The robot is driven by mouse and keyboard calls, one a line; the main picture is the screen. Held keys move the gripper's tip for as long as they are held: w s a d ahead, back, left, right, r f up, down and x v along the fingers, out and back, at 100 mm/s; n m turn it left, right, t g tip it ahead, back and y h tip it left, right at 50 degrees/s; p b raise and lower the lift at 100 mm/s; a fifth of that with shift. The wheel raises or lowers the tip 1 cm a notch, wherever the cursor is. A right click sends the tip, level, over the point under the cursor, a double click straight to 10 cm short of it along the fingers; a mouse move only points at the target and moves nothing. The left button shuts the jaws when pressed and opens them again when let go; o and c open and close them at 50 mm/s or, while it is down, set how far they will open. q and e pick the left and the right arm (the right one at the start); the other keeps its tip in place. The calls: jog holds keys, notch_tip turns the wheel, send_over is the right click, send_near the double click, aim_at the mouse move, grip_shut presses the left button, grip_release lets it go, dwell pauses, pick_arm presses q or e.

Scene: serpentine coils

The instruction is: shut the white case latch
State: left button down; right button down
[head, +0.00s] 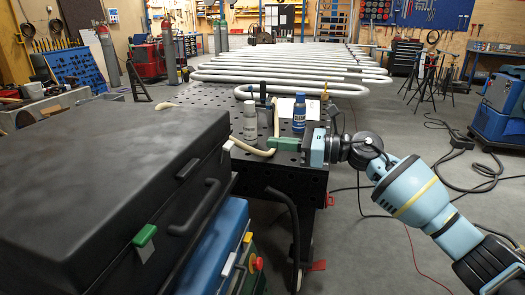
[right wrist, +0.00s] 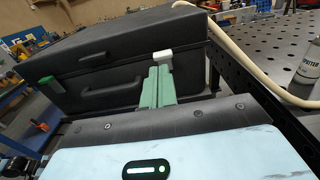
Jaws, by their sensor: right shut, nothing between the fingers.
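The large black case (head: 95,170) stands at the left with its lid down. Its white latch (head: 228,146) is near the far end of the front side, and its green latch (head: 145,236) is near the close end. My right gripper (head: 270,143) is shut and empty, its green fingers pointing at the case near the white latch. In the right wrist view, the white latch (right wrist: 163,57) shows just beyond the fingertips (right wrist: 157,72); I cannot tell if they touch. The green latch (right wrist: 38,126) is farther left there. My left gripper is not in view.
A dark perforated table (head: 285,172) behind holds a grey bottle (head: 250,122), a blue bottle (head: 299,112) and a cream hose (head: 255,152). Cables lie on the floor at the right.

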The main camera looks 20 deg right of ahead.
jog(key=s+d+r, duration=0.2)
jog(key=d, duration=0.1)
jog(key=shift+d+r, duration=0.1)
jog(key=shift+r, duration=0.15)
dwell(0.4)
